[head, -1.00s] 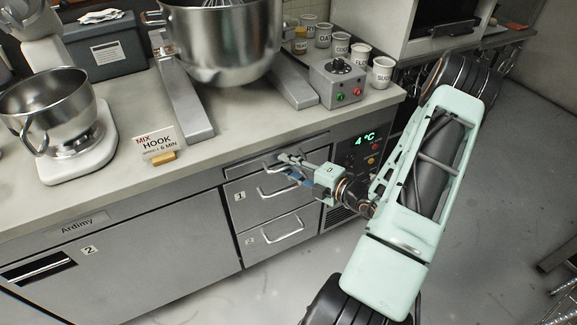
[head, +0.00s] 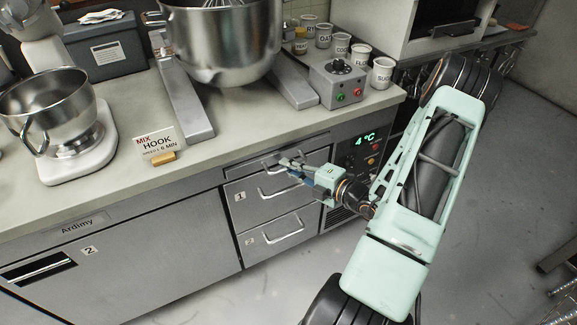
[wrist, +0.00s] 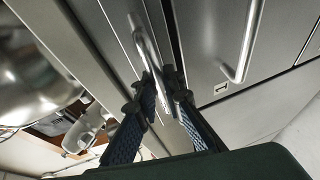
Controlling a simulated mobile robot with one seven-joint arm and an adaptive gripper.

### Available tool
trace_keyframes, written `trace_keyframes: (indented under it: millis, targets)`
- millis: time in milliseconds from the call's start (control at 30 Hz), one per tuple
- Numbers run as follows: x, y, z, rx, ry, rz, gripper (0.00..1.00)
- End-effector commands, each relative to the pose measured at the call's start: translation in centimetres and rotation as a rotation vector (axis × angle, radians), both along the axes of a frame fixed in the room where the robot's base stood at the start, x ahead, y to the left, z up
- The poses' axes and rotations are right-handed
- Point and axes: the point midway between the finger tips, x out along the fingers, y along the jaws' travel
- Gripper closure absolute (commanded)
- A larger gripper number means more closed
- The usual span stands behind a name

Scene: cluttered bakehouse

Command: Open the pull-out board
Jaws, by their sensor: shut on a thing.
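The pull-out board has a narrow steel front (head: 238,172) just under the worktop, above the numbered drawers; it looks flush with the cabinet. Its bar handle (wrist: 146,45) runs along that front in the wrist view. My gripper (head: 286,162) is at the board's front in the head view and hides part of the handle. In the wrist view my gripper (wrist: 160,80) has its two dark blue fingers on either side of the handle near one end, shut on it.
Drawer 1 (head: 236,197) and drawer 2 (head: 248,241) sit directly below, each with a bar handle. A control panel with a green display (head: 365,139) is to the right. The mixer bowl (head: 222,45) and a button box (head: 338,83) stand above. Floor in front is clear.

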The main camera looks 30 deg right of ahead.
Motion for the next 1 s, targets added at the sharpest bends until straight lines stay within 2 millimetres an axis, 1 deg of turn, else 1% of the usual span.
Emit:
trace_keyframes:
  millis: [167,267,500,700,800,900,1000]
  targets:
    - [-2.6,-0.2,0.1,0.003,0.005,-0.004,1.0]
    - [-5.1,-0.3,0.1,0.004,0.006,-0.005,1.0]
    - [-12.4,-0.5,0.1,0.005,0.006,-0.007,1.0]
    - [-18.1,-0.7,0.0,0.004,0.003,-0.006,1.0]
    - [-20.3,-0.7,0.0,0.003,0.003,-0.005,1.0]
    - [-22.0,-0.8,0.0,0.003,0.002,-0.004,1.0]
    - [-23.2,-0.8,0.0,0.001,0.001,-0.002,1.0]
